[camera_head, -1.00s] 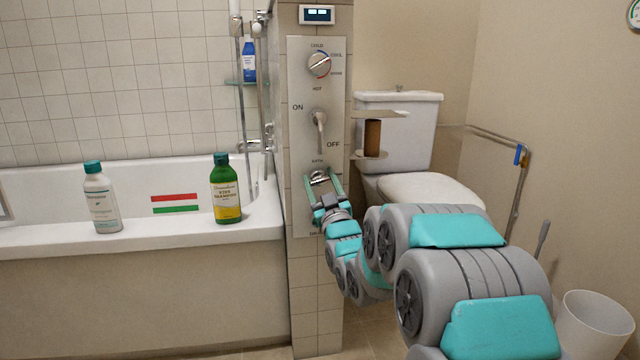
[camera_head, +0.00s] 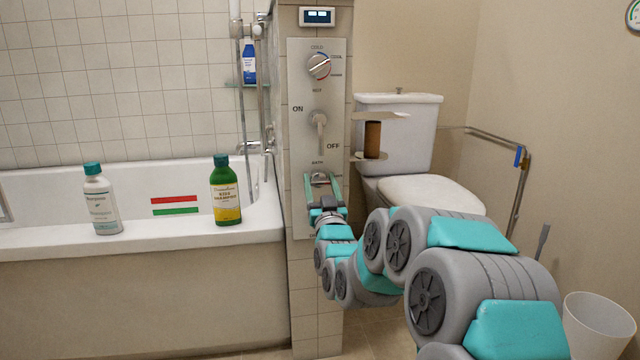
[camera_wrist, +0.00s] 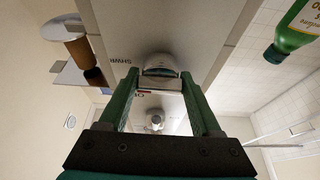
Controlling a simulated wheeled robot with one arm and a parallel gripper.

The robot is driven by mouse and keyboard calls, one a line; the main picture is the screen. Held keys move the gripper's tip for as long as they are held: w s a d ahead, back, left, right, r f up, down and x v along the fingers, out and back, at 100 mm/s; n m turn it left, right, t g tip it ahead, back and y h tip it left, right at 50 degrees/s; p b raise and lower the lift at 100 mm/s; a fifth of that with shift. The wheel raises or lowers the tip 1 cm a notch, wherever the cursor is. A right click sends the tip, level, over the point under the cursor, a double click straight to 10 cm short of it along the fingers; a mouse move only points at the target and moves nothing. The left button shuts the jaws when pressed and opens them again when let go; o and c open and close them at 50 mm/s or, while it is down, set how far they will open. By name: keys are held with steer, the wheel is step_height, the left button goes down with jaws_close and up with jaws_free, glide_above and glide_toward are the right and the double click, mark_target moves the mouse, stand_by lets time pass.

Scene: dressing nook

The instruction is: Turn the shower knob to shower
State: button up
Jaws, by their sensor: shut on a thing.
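The shower knob (camera_head: 320,179) is the lowest control on the metal wall panel (camera_head: 301,150), under a small label that seems to read BATH. My gripper (camera_head: 322,183) reaches up to it from below, with one teal finger on each side. In the wrist view the rounded metal knob (camera_wrist: 160,64) sits between the fingertips of my gripper (camera_wrist: 159,80), which is shut on it. A label reading SHWR shows beside the knob there. The knob's exact pointing direction is hard to tell, and my wrist hides the panel's lower part.
Above the knob are an ON/OFF lever (camera_head: 319,122) and a temperature dial (camera_head: 319,66). The bathtub (camera_head: 130,243) with two bottles on its rim is left.

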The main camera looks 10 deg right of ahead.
steer(key=o, duration=1.4)
steer(key=shift+b+v, duration=0.7)
steer(key=shift+v, duration=3.2)
